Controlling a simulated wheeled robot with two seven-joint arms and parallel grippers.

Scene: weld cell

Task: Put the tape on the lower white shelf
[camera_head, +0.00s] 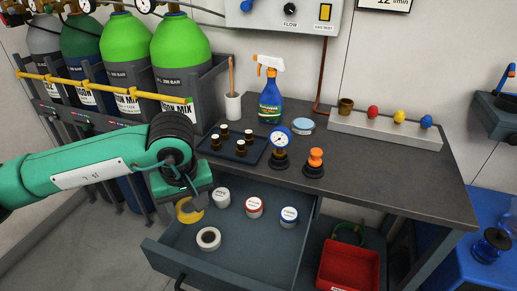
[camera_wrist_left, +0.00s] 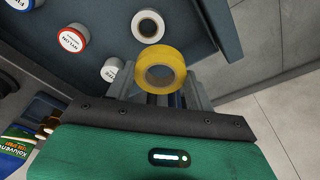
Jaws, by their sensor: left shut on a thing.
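A yellow tape roll (camera_head: 192,215) is held between the fingers of my left gripper (camera_head: 180,205), above the open drawer (camera_head: 217,264). The left wrist view shows the yellow tape roll (camera_wrist_left: 160,52) between the two grey fingers of the left gripper (camera_wrist_left: 160,85). A white tape roll (camera_head: 202,245) lies in the drawer just below and right of it; it also shows in the left wrist view (camera_wrist_left: 137,24). I cannot make out a lower white shelf for certain. My right gripper is not in view.
White-, red- and blue-lidded jars (camera_head: 254,207) stand in the drawer. The dark bench top (camera_head: 380,184) holds a spray bottle (camera_head: 270,103), a tray of small bottles (camera_head: 237,158), a gauge (camera_head: 280,140) and a pale rack (camera_head: 386,132). A red bin (camera_head: 347,266) sits lower right; gas cylinders stand left.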

